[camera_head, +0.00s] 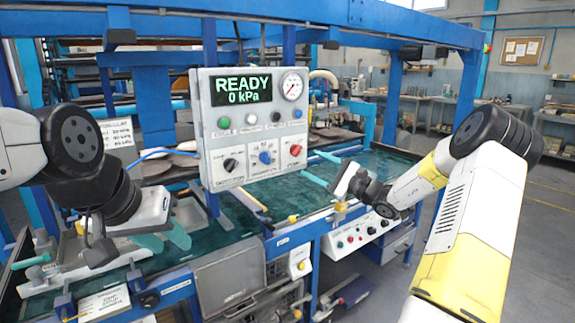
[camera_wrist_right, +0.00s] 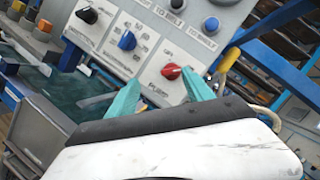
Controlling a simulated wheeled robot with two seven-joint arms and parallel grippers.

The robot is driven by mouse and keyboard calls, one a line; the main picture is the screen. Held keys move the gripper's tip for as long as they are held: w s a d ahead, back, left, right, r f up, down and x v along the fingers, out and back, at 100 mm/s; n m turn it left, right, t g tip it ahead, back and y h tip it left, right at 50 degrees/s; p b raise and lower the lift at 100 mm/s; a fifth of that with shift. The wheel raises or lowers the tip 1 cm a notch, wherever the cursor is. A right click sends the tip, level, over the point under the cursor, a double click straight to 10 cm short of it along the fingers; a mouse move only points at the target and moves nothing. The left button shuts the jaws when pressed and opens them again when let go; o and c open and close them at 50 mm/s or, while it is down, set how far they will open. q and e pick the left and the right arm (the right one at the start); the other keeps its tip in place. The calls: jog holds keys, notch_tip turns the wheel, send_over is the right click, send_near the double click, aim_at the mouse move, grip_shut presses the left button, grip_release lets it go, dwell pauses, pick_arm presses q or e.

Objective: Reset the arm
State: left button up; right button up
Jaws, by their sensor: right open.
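My right gripper (camera_head: 310,163) is open and empty, just right of the control panel (camera_head: 211,165) in the head view. In the right wrist view its two teal fingers (camera_wrist_right: 160,82) stand apart, with the red knob (camera_wrist_right: 171,71) of the panel showing between them. The knob also shows in the head view (camera_head: 295,150), and no contact with it is visible. The display (camera_head: 241,91) reads READY, 0 kPa. My left gripper (camera_head: 165,240) is at the lower left over the green work surface. Its teal fingers are apart with nothing between them.
The panel also carries a blue knob (camera_head: 265,157), a black knob (camera_head: 230,165), buttons and a gauge (camera_head: 291,86). A blue frame (camera_head: 290,45) surrounds the green table (camera_head: 240,245). A lower switch box (camera_head: 355,236) hangs at the table's front. Open floor lies at the right.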

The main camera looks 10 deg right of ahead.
jog(key=s+a+r+n+g+h, duration=0.1)
jog(key=s+a+n+g+h, duration=0.3)
jog(key=s+a+n+g, duration=1)
jog(key=s+d+n+t+h, duration=0.1)
jog(key=s+d+t+h, duration=0.2)
jog(key=s, duration=0.8)
jog(key=s+d+r+n+t+h, duration=0.1)
jog(key=s+d+h, duration=0.4)
jog(key=s, duration=0.7)
jog(key=shift+s+d+r+n+t+h, duration=0.15)
jog(key=shift+s+r+n+t+h, duration=0.15)
jog(key=shift+n+t+h, duration=0.65)
jog(key=shift+m+t+y, duration=0.25)
jog(key=shift+y, duration=0.1)
